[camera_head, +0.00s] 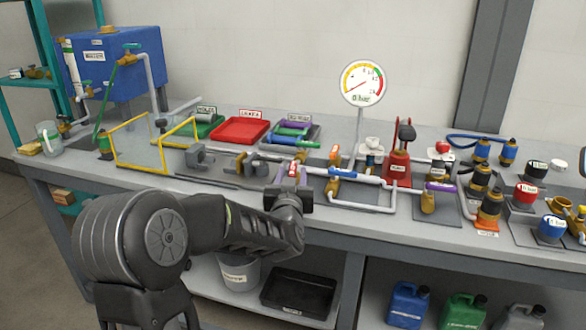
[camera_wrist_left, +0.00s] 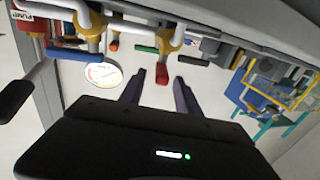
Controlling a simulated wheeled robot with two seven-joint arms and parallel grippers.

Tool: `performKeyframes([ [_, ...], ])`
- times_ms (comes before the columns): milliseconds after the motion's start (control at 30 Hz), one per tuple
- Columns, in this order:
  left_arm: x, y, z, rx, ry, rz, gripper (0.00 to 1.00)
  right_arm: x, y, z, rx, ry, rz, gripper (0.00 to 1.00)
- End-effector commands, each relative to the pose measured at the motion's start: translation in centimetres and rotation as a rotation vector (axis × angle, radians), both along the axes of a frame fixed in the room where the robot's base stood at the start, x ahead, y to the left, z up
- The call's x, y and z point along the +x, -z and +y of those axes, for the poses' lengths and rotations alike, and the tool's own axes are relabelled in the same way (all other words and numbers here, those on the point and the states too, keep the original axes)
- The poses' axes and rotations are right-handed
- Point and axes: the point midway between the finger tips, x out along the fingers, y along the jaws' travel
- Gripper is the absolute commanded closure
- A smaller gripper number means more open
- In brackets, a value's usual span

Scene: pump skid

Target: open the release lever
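A small red-tipped lever (camera_wrist_left: 162,73) shows in the wrist view, on a yellow fitting (camera_wrist_left: 170,38) of the white pipework. I take it for the release lever, though I cannot read a label there. In the head view a red handle (camera_head: 293,170) shows just above my left gripper (camera_head: 291,188), partly hidden by it. In the wrist view the fingers of my left gripper (camera_wrist_left: 158,92) stand apart, one on each side of the red tip, with clear gaps. The gripper looks empty. My right gripper is not in view.
A pressure gauge (camera_head: 364,84) stands on a post behind the pipework. The red pump (camera_head: 398,168) with a black-ended handle is to the right. A green handle (camera_wrist_left: 146,49) lies close to the red tip. The red tray (camera_head: 240,131) and yellow frame (camera_head: 138,165) are further left.

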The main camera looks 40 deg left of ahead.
Motion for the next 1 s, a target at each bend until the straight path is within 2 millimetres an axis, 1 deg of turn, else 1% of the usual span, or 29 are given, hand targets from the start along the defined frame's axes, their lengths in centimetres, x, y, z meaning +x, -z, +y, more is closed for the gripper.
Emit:
performKeyframes([
  [100,1.6,0.0,1.0,-0.001,-0.001,0.001,0.61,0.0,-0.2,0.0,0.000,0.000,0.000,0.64],
  [233,2.7,0.1,1.7,-0.001,0.000,0.001,0.61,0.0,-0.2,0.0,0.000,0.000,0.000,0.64],
  [333,3.0,0.0,2.0,0.000,0.000,0.000,0.61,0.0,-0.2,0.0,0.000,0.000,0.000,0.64],
  [567,3.1,0.0,2.0,0.000,0.000,0.000,0.61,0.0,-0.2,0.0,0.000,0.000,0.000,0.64],
  [1000,3.1,0.0,2.0,0.000,0.000,0.000,0.96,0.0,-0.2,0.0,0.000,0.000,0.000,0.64],
])
